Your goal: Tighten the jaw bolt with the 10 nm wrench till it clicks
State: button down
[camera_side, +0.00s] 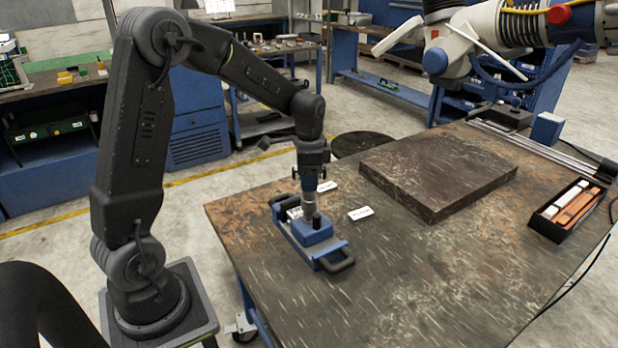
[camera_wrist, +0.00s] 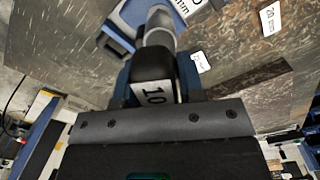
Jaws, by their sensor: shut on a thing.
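My gripper (camera_side: 309,186) points down over the blue fixture (camera_side: 312,236) with its black end handles, near the table's left edge. In the wrist view my gripper (camera_wrist: 160,85) is shut on a black tool with a white "10" label, the 10 nm wrench (camera_wrist: 153,72). Its grey lower part (camera_wrist: 158,28) reaches down to the blue fixture (camera_wrist: 118,30). In the side view the wrench (camera_side: 309,204) stands about upright, its lower end at the fixture. The jaw bolt is hidden; I cannot tell whether the wrench is seated on it.
White labels lie on the table (camera_side: 410,250): one right of the fixture (camera_side: 361,213), one behind it (camera_side: 327,187). A "20 nm" label (camera_wrist: 269,18) shows in the wrist view. A dark slab (camera_side: 438,170) lies behind; a black box (camera_side: 570,212) with orange and white pieces stands at right.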

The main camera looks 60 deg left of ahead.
jog(key=shift+f, duration=1.6)
jog(key=m, duration=0.4)
dwell(0.3)
jog(key=shift+m, duration=2.1)
